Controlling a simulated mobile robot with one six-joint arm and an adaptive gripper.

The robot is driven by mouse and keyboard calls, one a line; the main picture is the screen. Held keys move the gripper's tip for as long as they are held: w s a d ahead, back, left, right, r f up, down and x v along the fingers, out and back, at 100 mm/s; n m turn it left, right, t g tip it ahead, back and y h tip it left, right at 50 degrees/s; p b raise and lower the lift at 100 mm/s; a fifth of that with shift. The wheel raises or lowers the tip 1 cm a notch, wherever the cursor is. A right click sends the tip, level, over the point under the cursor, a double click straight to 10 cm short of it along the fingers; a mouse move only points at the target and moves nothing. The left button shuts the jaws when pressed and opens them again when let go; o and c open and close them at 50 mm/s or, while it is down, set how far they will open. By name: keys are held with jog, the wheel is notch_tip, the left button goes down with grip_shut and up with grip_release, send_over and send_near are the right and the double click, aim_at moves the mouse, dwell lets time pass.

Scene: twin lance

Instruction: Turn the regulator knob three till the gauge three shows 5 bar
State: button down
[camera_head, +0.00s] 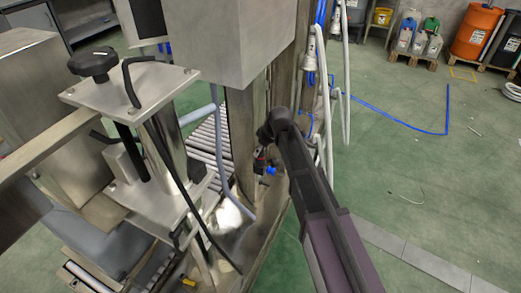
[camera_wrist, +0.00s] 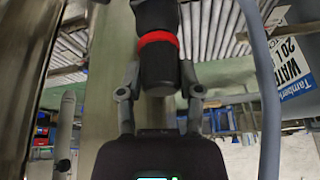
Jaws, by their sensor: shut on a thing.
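In the wrist view, a black cylindrical regulator knob (camera_wrist: 160,70) with a red ring sits between the two fingers of my gripper (camera_wrist: 160,80). The fingers are shut on the knob, one on each side. No number shows on it. In the head view, my arm reaches to the metal post, and a small regulator with a red part and a blue part (camera_head: 270,171) shows beside it. My gripper is mostly hidden there behind my arm. Gauge three cannot be made out in either view, so its reading is not seen.
A metal post (camera_head: 243,140) stands close to the left of my arm. A roller conveyor (camera_head: 208,143) lies beyond the post. The green floor (camera_head: 420,170) at the right is mostly free.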

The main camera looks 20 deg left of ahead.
jog(key=m+t, duration=0.1)
jog(key=m, duration=0.4)
jog(key=shift+t+h, duration=0.4)
jog(key=shift+m+t+h, duration=0.5)
jog(key=shift+m+t, duration=0.1)
jog(key=shift+m, duration=1.3)
jog(key=shift+c, duration=1.3)
grip_release()
jog(key=shift+n, duration=0.5)
